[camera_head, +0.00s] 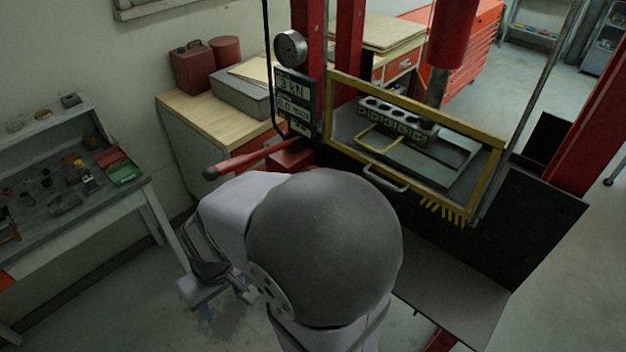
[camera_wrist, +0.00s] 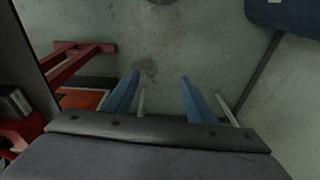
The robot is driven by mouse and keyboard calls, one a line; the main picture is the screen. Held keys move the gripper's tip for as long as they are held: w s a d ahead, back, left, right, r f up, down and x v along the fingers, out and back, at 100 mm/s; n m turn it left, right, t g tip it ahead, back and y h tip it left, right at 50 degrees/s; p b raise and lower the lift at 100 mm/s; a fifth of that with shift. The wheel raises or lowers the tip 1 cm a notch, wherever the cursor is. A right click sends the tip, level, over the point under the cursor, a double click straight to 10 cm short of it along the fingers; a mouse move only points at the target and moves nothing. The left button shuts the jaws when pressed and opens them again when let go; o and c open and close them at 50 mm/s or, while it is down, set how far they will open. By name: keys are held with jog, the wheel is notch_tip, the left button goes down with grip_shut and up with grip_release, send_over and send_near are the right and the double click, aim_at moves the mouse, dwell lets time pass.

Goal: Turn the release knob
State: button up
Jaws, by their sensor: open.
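I cannot make out the release knob in either view. The red press pump block (camera_head: 291,156) stands at the left foot of the press frame, with a red lever (camera_head: 250,158) sticking out left to a dark ball end. My own arm hides the area below and in front of the block. My gripper (camera_wrist: 160,77) shows in the wrist view as two blue fingers spread apart, with bare floor between them and nothing held. In the head view my gripper is mostly hidden by my arm, left of the press and low down.
A yellow-framed guard (camera_head: 415,137) with a handle fronts the press bed. A digital display (camera_head: 293,98) and a round gauge (camera_head: 291,47) hang on the left upright. A wooden-topped bench (camera_head: 205,108) stands behind the lever. A red frame (camera_wrist: 80,62) lies left in the wrist view.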

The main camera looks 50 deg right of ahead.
jog(key=w+d+f+m+t+h+b, duration=0.1)
jog(key=w+d+f+t+b, duration=0.1)
jog(key=w+d+f+b, duration=0.3)
jog(key=w+d+f+m+t+b, duration=0.1)
jog(key=w+f+t+b, duration=0.15)
jog(key=w, duration=0.45)
jog(key=w+d+m+t+h+b, duration=0.35)
jog(key=w+d+b, duration=0.35)
jog(key=d, duration=0.5)
jog(key=s+d+m+h+b, duration=0.2)
jog(key=d+h+b, duration=0.1)
jog(key=d, duration=0.3)
jog(key=s+d+m+g+h+b, duration=0.1)
jog(key=s+d+m+h+b, duration=0.1)
jog(key=d+h+b, duration=0.2)
jog(key=s+d+m+h+b, duration=0.2)
jog(key=d+h+b, duration=0.1)
jog(key=d, duration=0.7)
jog(key=shift+r+h+b, duration=0.3)
jog(key=shift+h+b, duration=0.05)
jog(key=shift+h, duration=0.5)
jog(key=shift+s+d+r+g, duration=0.2)
jog(key=shift+s+g, duration=0.05)
jog(key=shift+g, duration=0.05)
jog(key=shift+p+x, duration=1)
jog(key=shift+x, duration=2.6)
jog(key=c, duration=1)
jog(key=shift+c, duration=0.2)
